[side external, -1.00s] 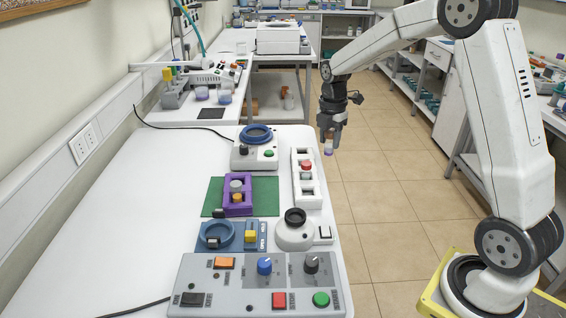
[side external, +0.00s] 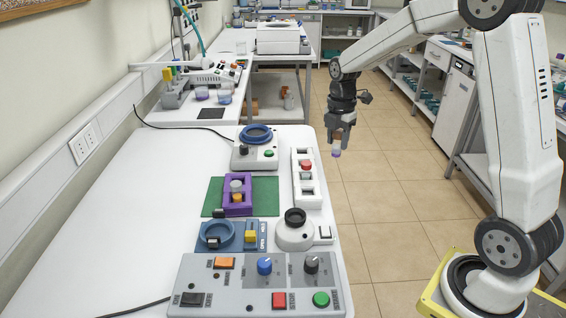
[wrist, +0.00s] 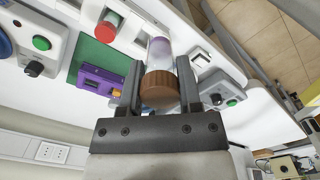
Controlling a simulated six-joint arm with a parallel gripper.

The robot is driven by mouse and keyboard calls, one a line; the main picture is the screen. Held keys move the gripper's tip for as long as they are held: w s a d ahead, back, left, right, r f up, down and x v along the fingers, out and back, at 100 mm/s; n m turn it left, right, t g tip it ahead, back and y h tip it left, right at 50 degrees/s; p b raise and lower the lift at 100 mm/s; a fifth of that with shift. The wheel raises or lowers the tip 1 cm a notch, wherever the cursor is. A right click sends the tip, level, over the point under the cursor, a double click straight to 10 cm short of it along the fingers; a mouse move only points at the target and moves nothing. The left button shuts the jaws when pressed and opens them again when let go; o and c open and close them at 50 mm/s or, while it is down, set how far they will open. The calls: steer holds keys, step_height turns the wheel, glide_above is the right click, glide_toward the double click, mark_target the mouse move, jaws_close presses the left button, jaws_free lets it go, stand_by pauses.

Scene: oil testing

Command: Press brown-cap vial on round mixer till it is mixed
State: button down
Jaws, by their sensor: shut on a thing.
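My gripper (side external: 338,141) is shut on the brown-cap vial (side external: 336,152) and holds it in the air, beyond the right edge of the bench. In the wrist view the brown cap (wrist: 159,91) sits between my fingers, and the clear body with purplish liquid (wrist: 160,55) extends away from them. The round mixer (side external: 294,236) is a white unit with a dark round cup on top, standing near the bench's right edge. The vial is well apart from it.
A white rack (side external: 307,202) holding a red-capped vial stands behind the mixer. A purple holder (side external: 247,184) sits on a green mat (side external: 266,193). A blue-ringed device (side external: 256,133) is further back, and a grey control panel (side external: 216,299) in front. The bench's left is clear.

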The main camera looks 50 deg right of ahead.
steer(key=shift+a, duration=0.45)
steer(key=s+a+n, duration=0.3)
steer(key=a+n, duration=0.3)
steer(key=a, duration=1.1)
steer(key=shift+a+r, duration=0.15)
steer(key=shift+a, duration=0.2)
steer(key=shift+f, duration=0.2)
steer(key=shift+w+f, duration=0.1)
steer(key=shift+f, duration=2.95)
steer(key=shift+f, duration=0.45)
stand_by(1.8)
